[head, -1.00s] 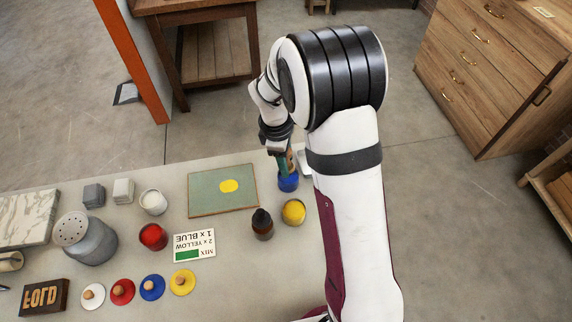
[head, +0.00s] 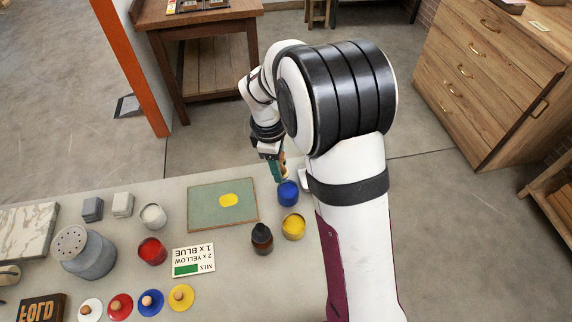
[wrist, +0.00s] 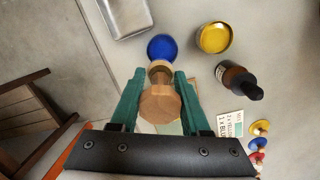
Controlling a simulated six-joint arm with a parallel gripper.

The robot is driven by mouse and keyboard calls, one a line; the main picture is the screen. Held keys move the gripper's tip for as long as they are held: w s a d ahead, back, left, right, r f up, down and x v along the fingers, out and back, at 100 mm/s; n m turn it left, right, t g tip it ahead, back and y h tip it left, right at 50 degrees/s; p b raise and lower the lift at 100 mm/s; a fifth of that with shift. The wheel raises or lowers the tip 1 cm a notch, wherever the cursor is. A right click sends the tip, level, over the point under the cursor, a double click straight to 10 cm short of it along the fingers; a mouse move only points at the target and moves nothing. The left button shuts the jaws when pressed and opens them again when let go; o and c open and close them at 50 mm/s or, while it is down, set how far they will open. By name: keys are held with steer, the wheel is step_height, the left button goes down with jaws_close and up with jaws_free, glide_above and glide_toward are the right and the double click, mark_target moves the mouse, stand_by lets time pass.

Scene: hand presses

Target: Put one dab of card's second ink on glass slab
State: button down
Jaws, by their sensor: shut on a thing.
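My gripper (head: 277,172) is shut on a wooden-handled tool (wrist: 160,102), which sits between its green fingers in the wrist view. The tool's far end is close to the blue ink pot (head: 288,194); whether it touches the ink is unclear. The pot also shows in the wrist view (wrist: 162,46). The glass slab (head: 205,220) is a grey-green plate left of the gripper, with one yellow dab (head: 229,200) on it. The card (head: 194,259) reads "MIX 2 x YELLOW 1 x BLUE" and has a green swatch.
A yellow ink pot (head: 294,226) and a dark dropper bottle (head: 262,238) stand near the blue pot. A red pot (head: 152,251), a white pot (head: 153,216), a grey shaker (head: 84,252) and several knobbed lids (head: 151,302) stand left. A metal tray (wrist: 135,12) lies beside the blue pot.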

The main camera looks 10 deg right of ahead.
steer(key=w+a+f+y, duration=0.1)
steer(key=a+f, duration=0.1)
steer(key=a, duration=1.5)
steer(key=shift+a+f, duration=0.15)
steer(key=shift+f, duration=1.35)
steer(key=shift+a+f, duration=0.1)
steer(key=shift+f, duration=1.35)
steer(key=shift+f, duration=0.55)
step_height(320, 180, up, 7)
